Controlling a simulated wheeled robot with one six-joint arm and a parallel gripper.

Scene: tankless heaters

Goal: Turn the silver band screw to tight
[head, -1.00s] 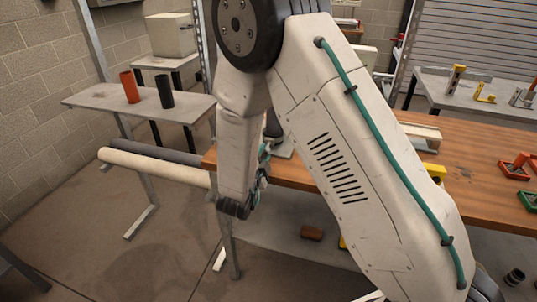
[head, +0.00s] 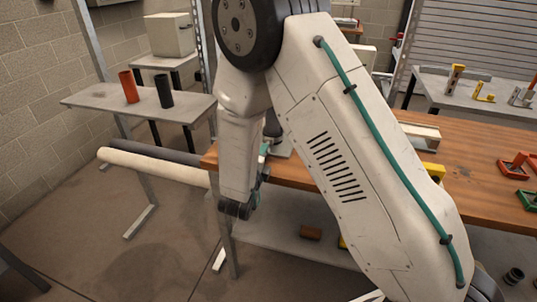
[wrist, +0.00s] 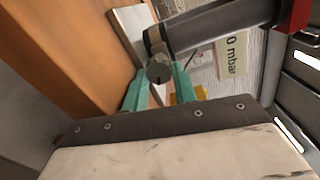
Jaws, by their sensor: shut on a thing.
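In the wrist view, the band screw (wrist: 158,69) shows as a round grey head below a dark grey pipe (wrist: 215,27). A grey band (wrist: 153,38) wraps the pipe's near end, just above the screw. My gripper (wrist: 158,80) has teal fingers on both sides of the screw head and is shut on it. The screw's marks, if any, are too small to read. In the head view my arm covers the pipe and the screw, and only bits of teal show beside my wrist.
A wooden workbench (head: 470,165) stands at the right, with red and green frames on it. A grey side table (head: 95,99) holds an orange cylinder (head: 129,87) and a black cylinder (head: 164,90). In the wrist view, a sign (wrist: 232,55) reads "0 mbar". The floor at left is open.

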